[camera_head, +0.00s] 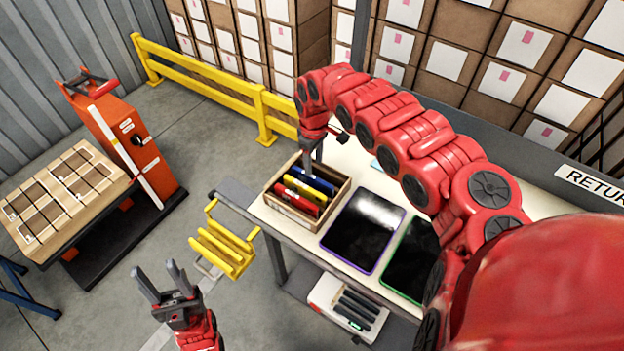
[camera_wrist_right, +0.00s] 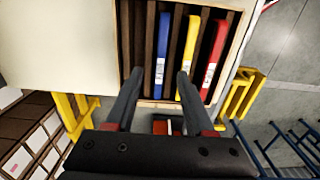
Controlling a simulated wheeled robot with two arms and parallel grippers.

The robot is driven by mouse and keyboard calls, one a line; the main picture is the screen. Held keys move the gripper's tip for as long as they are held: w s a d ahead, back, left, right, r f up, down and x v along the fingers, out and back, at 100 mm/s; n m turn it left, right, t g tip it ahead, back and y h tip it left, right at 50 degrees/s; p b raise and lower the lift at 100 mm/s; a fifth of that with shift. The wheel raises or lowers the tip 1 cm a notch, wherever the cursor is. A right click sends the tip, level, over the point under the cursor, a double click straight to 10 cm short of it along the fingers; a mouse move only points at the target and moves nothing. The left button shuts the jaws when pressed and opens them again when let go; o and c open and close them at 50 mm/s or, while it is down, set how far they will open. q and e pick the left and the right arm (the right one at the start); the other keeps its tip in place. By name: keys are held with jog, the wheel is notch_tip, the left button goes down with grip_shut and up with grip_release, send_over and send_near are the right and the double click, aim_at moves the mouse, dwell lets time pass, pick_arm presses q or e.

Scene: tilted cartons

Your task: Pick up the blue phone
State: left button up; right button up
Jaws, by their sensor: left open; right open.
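The blue phone (camera_head: 318,182) stands on edge in a slotted wooden carton (camera_head: 274,202) on the table, beside a yellow phone (camera_head: 303,191) and a red phone (camera_head: 298,203). In the right wrist view, the blue phone (camera_wrist_right: 161,55) is left of the yellow phone (camera_wrist_right: 188,57) and red phone (camera_wrist_right: 214,60). My right gripper (camera_head: 313,163) is over the carton, open and pointing down. In the right wrist view, its fingertips (camera_wrist_right: 160,72) lie either side of the blue phone; contact cannot be told. My left gripper (camera_head: 155,266) is open and empty, away from the table.
A purple-edged tablet (camera_head: 363,231) and a green-edged one (camera_head: 411,262) lie right of the carton. A white box (camera_head: 345,308) sits on the lower shelf. A yellow rack (camera_head: 224,246) stands left of the table. My right arm hides part of the tabletop.

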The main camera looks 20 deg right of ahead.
aim_at(312, 176)
jog(key=shift+f, duration=0.3)
jog(key=shift+a+f+p, duration=0.15)
jog(key=shift+f+p, duration=0.25)
jog(key=shift+f, duration=0.1)
notch_tip(312, 176, down, 3)
jog(key=shift+w+a+f+p, duration=0.1)
jog(key=shift+a+p, duration=0.05)
jog(key=shift+p, duration=0.35)
jog(key=shift+f, duration=0.55)
grip_shut()
